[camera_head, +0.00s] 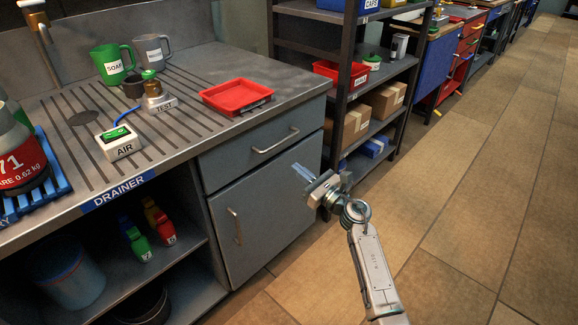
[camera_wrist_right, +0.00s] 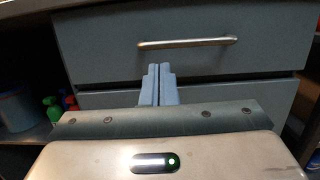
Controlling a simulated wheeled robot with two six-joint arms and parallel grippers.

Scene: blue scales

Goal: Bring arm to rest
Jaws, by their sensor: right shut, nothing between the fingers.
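My right gripper (camera_head: 303,172) is in front of the grey cabinet (camera_head: 262,215), near the gap between its drawer and its door. Its fingers are together with nothing between them. In the right wrist view the closed fingers (camera_wrist_right: 158,84) point at the cabinet front, below the drawer handle (camera_wrist_right: 187,42). The fingers appear apart from the handle. My right arm (camera_head: 372,265) comes in from the bottom right. My left gripper does not show.
A drainer counter (camera_head: 190,65) bears a red tray (camera_head: 237,96), a green SOAP jug (camera_head: 112,64), a grey jug (camera_head: 151,51), an AIR box (camera_head: 119,141) and a TEST stand (camera_head: 158,101). A dark shelf (camera_head: 347,50) stands behind. The tiled floor (camera_head: 480,180) at right is clear.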

